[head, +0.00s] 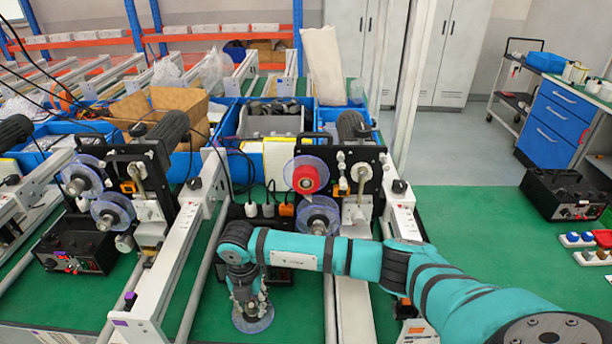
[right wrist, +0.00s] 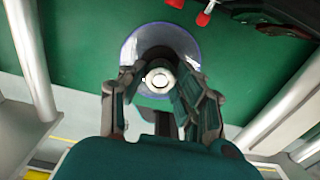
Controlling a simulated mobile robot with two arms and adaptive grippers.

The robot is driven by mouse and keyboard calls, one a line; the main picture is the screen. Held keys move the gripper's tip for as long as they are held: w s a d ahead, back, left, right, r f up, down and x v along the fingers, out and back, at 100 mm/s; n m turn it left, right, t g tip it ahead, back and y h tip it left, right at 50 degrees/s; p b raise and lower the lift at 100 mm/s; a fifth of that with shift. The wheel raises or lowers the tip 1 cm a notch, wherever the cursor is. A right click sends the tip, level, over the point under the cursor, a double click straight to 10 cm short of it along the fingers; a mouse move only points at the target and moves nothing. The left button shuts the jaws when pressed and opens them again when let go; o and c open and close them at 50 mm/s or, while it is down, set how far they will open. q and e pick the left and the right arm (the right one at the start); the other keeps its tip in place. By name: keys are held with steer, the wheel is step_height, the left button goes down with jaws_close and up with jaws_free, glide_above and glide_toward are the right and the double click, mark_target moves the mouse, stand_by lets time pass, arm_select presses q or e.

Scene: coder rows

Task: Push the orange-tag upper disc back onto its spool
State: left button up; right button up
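A clear disc with a bluish rim and a pale hub (head: 253,322) is low over or on the green mat, below my right gripper (head: 248,297). On the right coder, the upper spool (head: 307,179) carries a red roll in front of a clear disc. Below it is another clear disc (head: 319,213). An orange tag-like part (head: 285,209) sits left of that. My left gripper is not seen.
A second coder (head: 150,190) with two clear discs stands at the left. White rails (head: 179,254) run either side of the disc's patch of mat. Blue crates (head: 228,135) stand behind.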

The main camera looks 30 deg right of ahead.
jaws_close()
steer(key=shift+r+p, duration=1.8)
steer(key=shift+r, duration=0.8)
